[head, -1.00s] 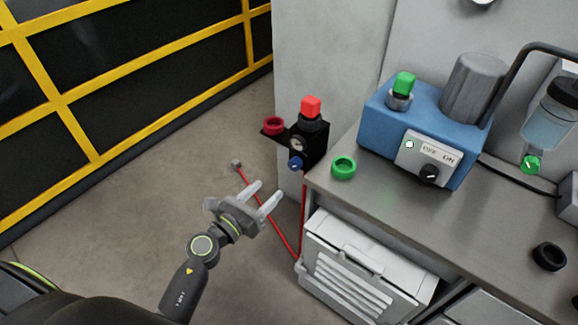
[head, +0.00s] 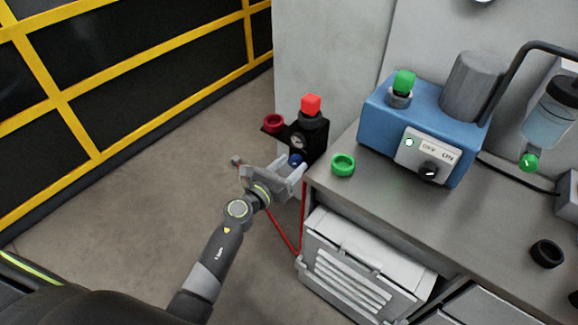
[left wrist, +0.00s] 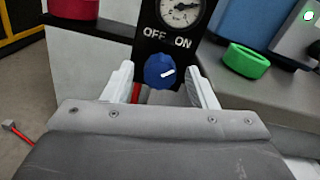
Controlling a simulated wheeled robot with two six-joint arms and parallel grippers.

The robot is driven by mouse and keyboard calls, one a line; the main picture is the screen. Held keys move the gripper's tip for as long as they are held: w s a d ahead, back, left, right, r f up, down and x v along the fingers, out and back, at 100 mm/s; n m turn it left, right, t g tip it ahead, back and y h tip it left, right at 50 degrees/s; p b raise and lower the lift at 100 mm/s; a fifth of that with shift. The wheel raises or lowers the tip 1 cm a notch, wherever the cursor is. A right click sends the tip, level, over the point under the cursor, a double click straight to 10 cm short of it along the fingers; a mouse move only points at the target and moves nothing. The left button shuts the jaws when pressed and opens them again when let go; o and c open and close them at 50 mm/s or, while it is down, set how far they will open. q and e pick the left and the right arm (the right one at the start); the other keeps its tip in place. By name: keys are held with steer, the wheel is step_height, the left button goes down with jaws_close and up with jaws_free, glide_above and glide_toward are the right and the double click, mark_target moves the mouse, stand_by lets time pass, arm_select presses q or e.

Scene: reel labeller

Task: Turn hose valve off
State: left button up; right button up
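The hose valve is a round blue knob (left wrist: 160,71) with a white mark, on a black panel under a gauge (left wrist: 182,10). The panel reads OFF at left and ON at right, and the mark points right and a little up, toward the ON side. The knob also shows small in the head view (head: 296,160). My left gripper (left wrist: 164,82) is open, its two pale fingers on either side of the knob in the left wrist view. Whether they touch it or how deep they reach, I cannot tell. My right gripper is not in view.
A red cap (head: 311,104) tops the valve unit, with a red ring (head: 273,123) beside it. A green ring (head: 343,165) and a blue machine (head: 378,122) stand on the grey bench to the right.

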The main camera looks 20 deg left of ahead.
arm_select(q)
steer(key=c, duration=0.9)
steer(key=shift+n, duration=0.4)
steer(key=n+p, duration=0.2)
steer(key=shift+r+n, duration=0.1)
steer(key=shift+n, duration=0.3)
steer(key=n+p, duration=0.2)
steer(key=n, duration=0.3)
steer(key=n+p, duration=0.3)
steer(key=n, duration=0.2)
steer(key=shift+n, duration=0.4)
steer(key=shift+n+p, duration=0.65)
steer(key=shift+n, duration=1.05)
steer(key=shift+f, duration=0.2)
